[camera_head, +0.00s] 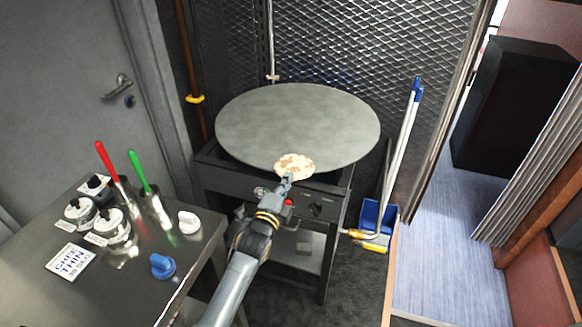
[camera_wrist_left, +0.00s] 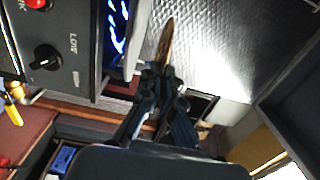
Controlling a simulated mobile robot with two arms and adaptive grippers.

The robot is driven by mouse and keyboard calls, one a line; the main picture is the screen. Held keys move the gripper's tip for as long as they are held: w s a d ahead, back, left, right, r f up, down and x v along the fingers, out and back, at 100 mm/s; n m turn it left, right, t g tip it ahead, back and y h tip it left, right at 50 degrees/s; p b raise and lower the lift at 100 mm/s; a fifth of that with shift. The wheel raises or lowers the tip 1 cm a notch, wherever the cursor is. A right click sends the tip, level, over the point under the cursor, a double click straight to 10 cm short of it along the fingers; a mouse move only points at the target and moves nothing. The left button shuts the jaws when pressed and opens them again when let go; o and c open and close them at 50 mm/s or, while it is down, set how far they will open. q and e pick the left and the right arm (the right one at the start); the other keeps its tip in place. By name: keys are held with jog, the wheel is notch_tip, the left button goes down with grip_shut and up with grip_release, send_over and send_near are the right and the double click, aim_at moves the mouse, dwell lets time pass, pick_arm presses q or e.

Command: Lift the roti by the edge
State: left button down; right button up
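The roti (camera_head: 294,165) is a pale flatbread with brown spots at the front edge of the round grey griddle (camera_head: 300,115). In the left wrist view the roti (camera_wrist_left: 166,42) shows nearly edge-on as a thin tan strip rising from my fingertips. My left gripper (camera_head: 287,179) is at the roti's near edge. In the left wrist view its dark fingers (camera_wrist_left: 158,75) come together on that edge. How much of the roti touches the griddle is hard to tell. My right gripper is in neither view.
Blue flames (camera_wrist_left: 117,25) burn below the griddle, beside a control panel with a black knob (camera_wrist_left: 45,57). A blue dustpan (camera_head: 378,220) stands right of the griddle stand.

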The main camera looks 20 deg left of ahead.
pick_arm(q)
jog(key=s+r+p, duration=0.2)
jog(key=s+p, duration=0.3)
jog(key=s, duration=0.3)
jog(key=shift+a+r+p, duration=0.15)
jog(key=shift+r+p, duration=0.15)
jog(key=shift+r, duration=0.1)
